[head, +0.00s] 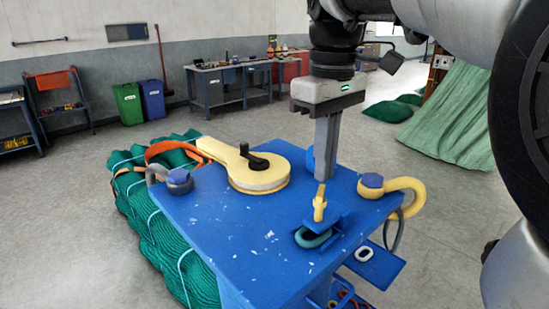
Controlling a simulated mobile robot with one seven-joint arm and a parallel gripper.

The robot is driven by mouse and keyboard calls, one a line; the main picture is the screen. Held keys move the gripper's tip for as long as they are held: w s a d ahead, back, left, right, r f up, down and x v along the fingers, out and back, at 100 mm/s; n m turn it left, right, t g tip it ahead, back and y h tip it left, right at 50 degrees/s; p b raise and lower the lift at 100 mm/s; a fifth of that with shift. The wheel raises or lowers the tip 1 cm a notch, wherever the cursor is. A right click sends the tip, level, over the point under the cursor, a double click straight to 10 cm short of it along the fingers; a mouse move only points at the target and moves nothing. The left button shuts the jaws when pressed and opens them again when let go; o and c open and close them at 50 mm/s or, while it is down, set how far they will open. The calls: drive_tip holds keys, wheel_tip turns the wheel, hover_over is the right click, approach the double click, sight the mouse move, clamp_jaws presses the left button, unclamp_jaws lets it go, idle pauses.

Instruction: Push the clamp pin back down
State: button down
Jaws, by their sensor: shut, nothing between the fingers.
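A small yellow upright piece (319,205), which looks like the clamp pin, stands at a small blue bracket (325,222) on the blue table top. How far it sticks up from its seat is hard to tell. A dark green ring (312,238) sits in an opening beside the bracket. My gripper (322,179) points straight down with its fingers shut and empty. Its tips are directly above the yellow piece in the picture; I cannot tell whether they touch it.
A yellow disc arm (215,150) with a black handle (255,161) lies left of my gripper. Shackles (178,181) (405,192) stand at both sides of the blue table (215,235). Green netting (135,185) lies left. The table's front left is clear.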

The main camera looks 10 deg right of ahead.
sight(322, 190)
drive_tip(key=shift+f, duration=1.05)
wheel_tip(322, 190, down, 3)
drive_tip(key=shift+f+b, duration=0.2)
drive_tip(key=shift+b, duration=0.75)
drive_tip(key=shift+r, duration=0.1)
